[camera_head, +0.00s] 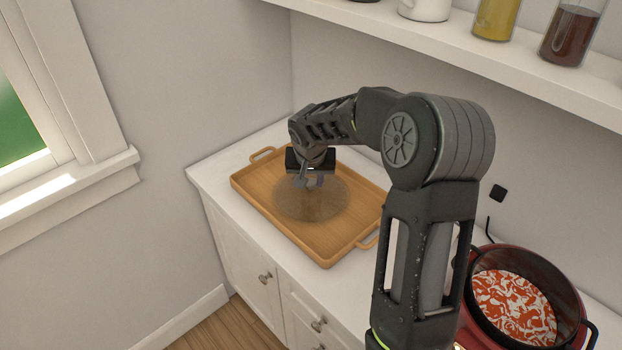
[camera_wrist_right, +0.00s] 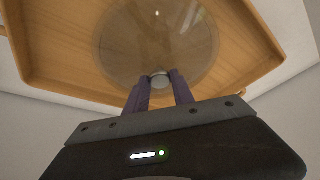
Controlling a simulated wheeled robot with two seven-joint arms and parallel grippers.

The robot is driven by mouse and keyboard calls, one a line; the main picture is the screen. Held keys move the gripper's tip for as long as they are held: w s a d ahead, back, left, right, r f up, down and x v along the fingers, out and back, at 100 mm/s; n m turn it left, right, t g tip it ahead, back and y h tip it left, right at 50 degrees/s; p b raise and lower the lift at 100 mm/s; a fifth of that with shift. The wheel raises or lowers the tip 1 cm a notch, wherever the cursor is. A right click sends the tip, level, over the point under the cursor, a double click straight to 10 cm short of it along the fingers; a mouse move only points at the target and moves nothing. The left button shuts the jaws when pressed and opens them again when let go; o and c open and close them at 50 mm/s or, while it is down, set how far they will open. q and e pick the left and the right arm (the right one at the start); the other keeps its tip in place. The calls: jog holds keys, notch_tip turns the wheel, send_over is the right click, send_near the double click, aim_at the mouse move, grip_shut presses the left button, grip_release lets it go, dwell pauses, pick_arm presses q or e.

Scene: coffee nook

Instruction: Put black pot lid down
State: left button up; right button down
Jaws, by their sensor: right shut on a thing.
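The pot lid (camera_head: 325,205) is a round, see-through disc with a darker tint, over the wooden tray (camera_head: 331,258). It also shows in the right wrist view (camera_wrist_right: 157,50), with a small round grey knob (camera_wrist_right: 159,80) at its near side. My right gripper (camera_head: 312,182) is above the lid, its two fingers shut on the knob. In the wrist view the right gripper's fingertips (camera_wrist_right: 159,83) sit either side of the knob. I cannot tell whether the lid touches the tray. My left gripper is not in view.
A red pot (camera_head: 573,293) with orange and white contents stands on the counter at the right. The white counter (camera_head: 210,180) meets walls at the back and left. A shelf (camera_head: 450,30) above holds jars, including a yellow one (camera_head: 495,18). The tray is otherwise empty.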

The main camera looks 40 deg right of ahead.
jog(key=c, duration=1.1)
grip_release()
jog(key=shift+f, duration=0.1)
jog(key=shift+r, duration=0.45)
jog(key=v, duration=1.1)
jog(key=shift+s+a+r, duration=0.15)
jog(key=shift+s+a, duration=0.05)
